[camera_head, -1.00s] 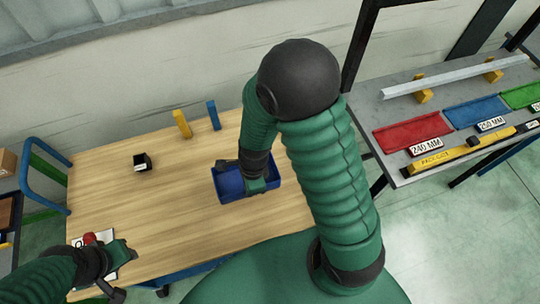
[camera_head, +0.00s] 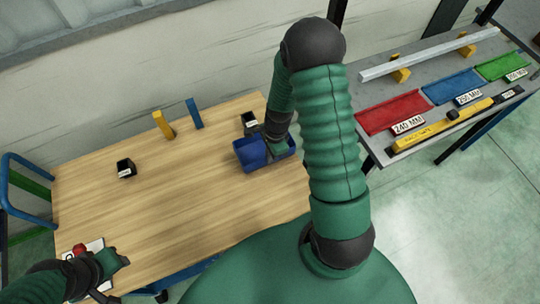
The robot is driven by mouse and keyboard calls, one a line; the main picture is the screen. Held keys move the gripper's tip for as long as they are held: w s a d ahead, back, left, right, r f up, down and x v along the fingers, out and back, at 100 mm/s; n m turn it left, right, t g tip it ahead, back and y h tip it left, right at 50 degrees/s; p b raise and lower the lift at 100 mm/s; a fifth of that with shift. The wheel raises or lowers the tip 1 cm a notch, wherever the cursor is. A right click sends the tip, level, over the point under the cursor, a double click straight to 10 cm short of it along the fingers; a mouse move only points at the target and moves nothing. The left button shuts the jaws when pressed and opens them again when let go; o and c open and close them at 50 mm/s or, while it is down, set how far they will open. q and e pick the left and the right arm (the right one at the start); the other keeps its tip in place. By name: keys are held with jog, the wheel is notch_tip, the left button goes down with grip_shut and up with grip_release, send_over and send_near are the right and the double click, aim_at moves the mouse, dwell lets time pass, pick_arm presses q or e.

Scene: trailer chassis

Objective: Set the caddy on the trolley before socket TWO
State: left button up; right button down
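A blue open-topped caddy (camera_head: 243,153) is over the right end of the wooden tabletop (camera_head: 190,210). My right gripper (camera_head: 276,150) reaches down into it and appears to grip it; its fingertips are largely hidden by the arm and the caddy. I cannot tell whether the caddy touches the top. My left gripper (camera_head: 120,262) is at the lower left, beside a red knob (camera_head: 79,250) and a white card (camera_head: 95,246); its opening is not clear. No trolley socket label is readable.
A small black box (camera_head: 126,168) and another (camera_head: 249,121) stand on the tabletop. Yellow (camera_head: 163,125) and blue (camera_head: 194,113) upright blocks stand at the back. A grey bench (camera_head: 425,90) at right holds red, blue and green trays. A blue tube handle (camera_head: 25,160) is at left.

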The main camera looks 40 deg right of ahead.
jog(key=shift+w+a+f, duration=0.15)
jog(key=shift+a+f, duration=0.1)
jog(key=shift+f, duration=0.25)
jog(key=c, duration=1.6)
grip_release()
jog(key=shift+d+f, duration=0.1)
jog(key=shift+d, duration=0.2)
jog(key=shift+c, duration=0.2)
jog(key=shift+a, duration=0.1)
